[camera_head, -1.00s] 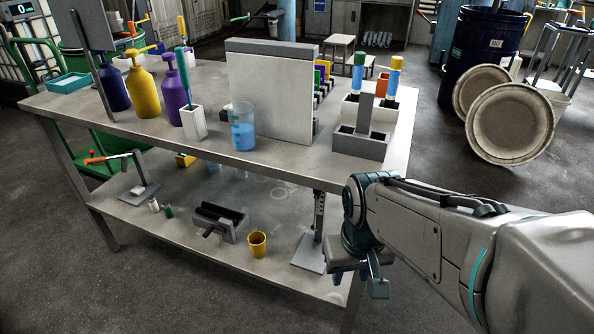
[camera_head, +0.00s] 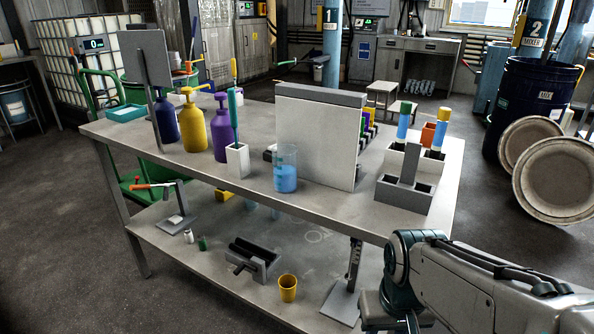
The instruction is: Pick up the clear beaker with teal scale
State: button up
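The clear beaker (camera_head: 286,168) stands upright near the front edge of the table top, with blue liquid in its lower part. Its scale marks are too small to read clearly. It stands between a white holder and a large white panel. My gripper (camera_head: 392,322) is at the bottom of the view, low, in front of the table and to the right of the beaker, well apart from it. Its fingers are partly cut off by the frame edge, so I cannot tell whether they are open or shut.
The white holder (camera_head: 237,161) with upright tools is left of the beaker. The white panel (camera_head: 320,140) is close on its right. Purple (camera_head: 221,135) and yellow (camera_head: 194,128) pump bottles stand further left. A grey rack (camera_head: 405,190) is at right. The table (camera_head: 330,212) has a lower shelf.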

aim_at(284, 156)
jog(key=u, duration=2)
jog(key=i, duration=1.5)
jog(key=z, duration=3)
